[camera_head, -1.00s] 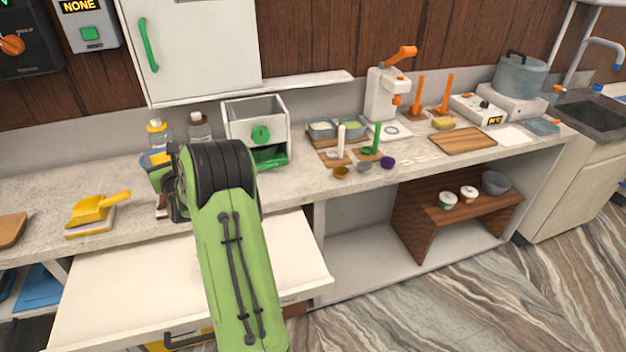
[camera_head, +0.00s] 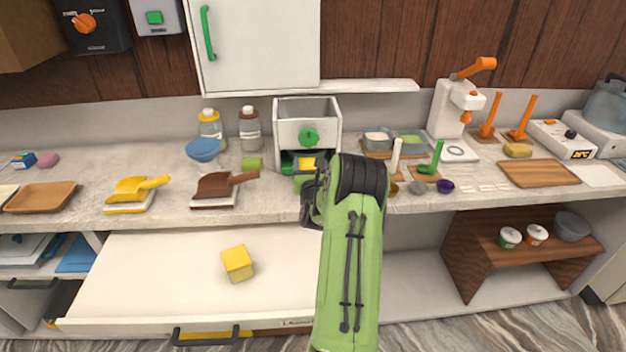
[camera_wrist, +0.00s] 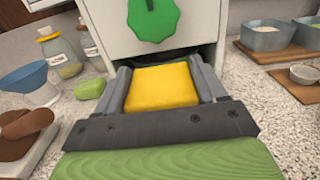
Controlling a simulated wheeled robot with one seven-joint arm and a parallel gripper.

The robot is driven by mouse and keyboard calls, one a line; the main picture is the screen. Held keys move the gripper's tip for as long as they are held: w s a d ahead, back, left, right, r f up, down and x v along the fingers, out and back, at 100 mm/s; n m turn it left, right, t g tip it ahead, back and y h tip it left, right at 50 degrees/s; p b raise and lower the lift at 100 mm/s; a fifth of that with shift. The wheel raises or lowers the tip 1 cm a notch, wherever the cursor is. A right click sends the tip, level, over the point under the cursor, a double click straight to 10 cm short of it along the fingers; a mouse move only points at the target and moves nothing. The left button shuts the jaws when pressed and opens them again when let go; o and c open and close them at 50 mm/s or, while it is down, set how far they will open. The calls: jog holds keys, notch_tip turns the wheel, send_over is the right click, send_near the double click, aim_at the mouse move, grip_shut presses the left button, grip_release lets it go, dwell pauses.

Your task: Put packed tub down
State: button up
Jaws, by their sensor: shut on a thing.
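My gripper (camera_head: 308,180) is in front of the white box machine (camera_head: 307,125) with the green knob, at its lower opening. It is shut on a yellow-topped block-like thing, which I take for the packed tub (camera_wrist: 162,86); this also shows in the head view (camera_head: 306,166). In the wrist view the tub sits level between both fingers, its far edge near the dark opening under the machine. Its lower part is hidden, so I cannot tell whether it touches the counter.
A green block (camera_head: 252,163), a brown scoop (camera_head: 222,188) and a blue funnel (camera_head: 202,152) lie to the left. Small bowls and a green tool (camera_head: 432,160) stand to the right. A yellow cube (camera_head: 238,262) sits on the pulled-out white drawer (camera_head: 150,270) below.

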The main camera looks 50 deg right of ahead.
jog(key=shift+f+b, duration=0.35)
jog(key=shift+f, duration=1.15)
jog(key=shift+f, duration=0.2)
jog(key=o, duration=1.2)
jog(key=shift+c, duration=0.2)
